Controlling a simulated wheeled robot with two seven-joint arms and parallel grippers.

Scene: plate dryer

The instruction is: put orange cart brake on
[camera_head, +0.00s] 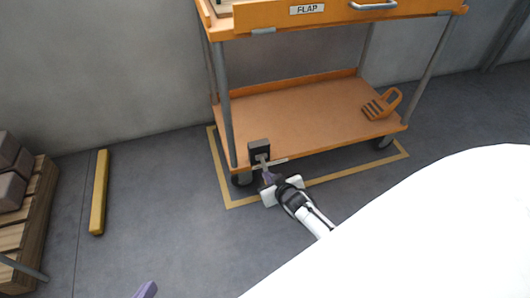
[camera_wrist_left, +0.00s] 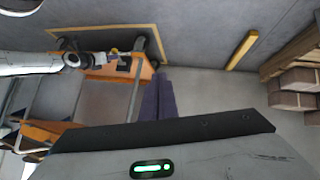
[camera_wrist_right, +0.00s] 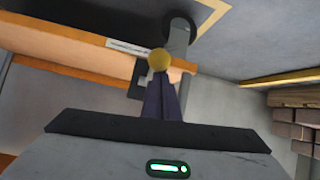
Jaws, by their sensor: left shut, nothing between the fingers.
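The orange cart (camera_head: 300,115) stands by the wall. A dark box-like brake part (camera_head: 259,147) with a grey bar is at its front left corner, above the caster; it also shows in the right wrist view (camera_wrist_right: 138,78). My right gripper (camera_head: 268,178) is at this corner, its purple fingers together. In the right wrist view, a yellow round knob (camera_wrist_right: 159,60) lies right at the fingertips; I cannot tell if they touch it. In the left wrist view the cart (camera_wrist_left: 100,72) shows too. My left gripper (camera_head: 146,290) is shut and empty, low and away from the cart.
An orange basket-like item (camera_head: 380,105) sits on the lower shelf. A yellow floor bar (camera_head: 99,192) and a wooden pallet (camera_head: 38,215) with brown blocks (camera_head: 12,180) are at the left. Yellow tape (camera_head: 330,175) borders the cart. The floor between bar and cart is clear.

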